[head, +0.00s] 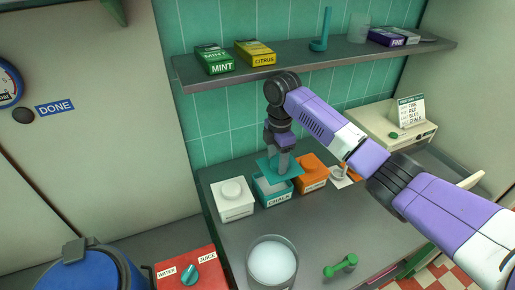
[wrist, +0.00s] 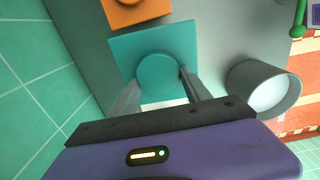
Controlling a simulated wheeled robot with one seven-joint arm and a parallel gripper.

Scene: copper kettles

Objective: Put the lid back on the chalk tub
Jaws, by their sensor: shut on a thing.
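The chalk tub (head: 274,198) is a teal box labelled CHALK on the counter, its top partly uncovered with pale contents showing. My gripper (head: 282,163) is shut on the round knob of the square teal lid (head: 296,170) and holds it over the tub's rear part. In the wrist view the lid (wrist: 127,50) lies below my gripper (wrist: 158,78), with a finger on each side of the knob. The lid hides part of the tub; whether they touch I cannot tell.
A white tub (head: 233,209) stands close left of the chalk tub and an orange tub (head: 310,180) close right. A grey cup (head: 272,268) and green dumbbell-shaped object (head: 341,266) stand nearer the front. A shelf (head: 310,66) runs above.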

